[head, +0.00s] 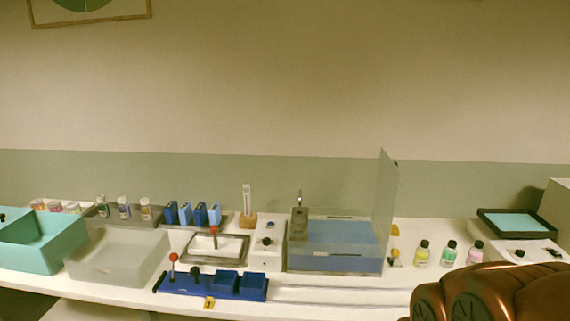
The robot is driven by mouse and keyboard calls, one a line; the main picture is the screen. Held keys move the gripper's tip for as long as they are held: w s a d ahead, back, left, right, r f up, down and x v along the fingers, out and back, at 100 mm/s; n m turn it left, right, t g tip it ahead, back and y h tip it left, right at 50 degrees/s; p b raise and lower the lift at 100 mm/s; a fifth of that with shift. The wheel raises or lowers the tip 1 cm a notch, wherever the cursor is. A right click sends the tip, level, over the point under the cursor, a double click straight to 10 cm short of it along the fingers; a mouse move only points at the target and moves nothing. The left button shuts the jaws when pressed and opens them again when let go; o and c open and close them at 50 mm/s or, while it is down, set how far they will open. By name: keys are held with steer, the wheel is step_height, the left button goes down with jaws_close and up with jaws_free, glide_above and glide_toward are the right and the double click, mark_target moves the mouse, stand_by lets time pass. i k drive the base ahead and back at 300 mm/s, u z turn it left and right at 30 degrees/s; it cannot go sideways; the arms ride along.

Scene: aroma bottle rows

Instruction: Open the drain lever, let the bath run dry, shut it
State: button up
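The bath (333,264) is a clear-walled tank at the middle right of the table. Blue liquid (345,232) fills a good part of it. A small black and yellow fitting (394,256) sits at its right side; it may be the drain lever, but it is too small to tell its position. Red-knobbed levers stand farther left, one on the blue rack (173,262) and one at the framed white tray (213,233). A copper-coloured part of my arm fills the lower right corner. My gripper's fingers do not show.
An upright clear panel (386,205) rises at the bath's right end. Yellow, green and pink bottles (449,253) stand right of it. A teal bin (50,241) and a grey bin (118,256) stand at left. Bare table lies before the bath.

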mark_target(394, 252)
steer(key=z, duration=2.3)
steer(key=i, duration=2)
steer(key=u, duration=3.05)
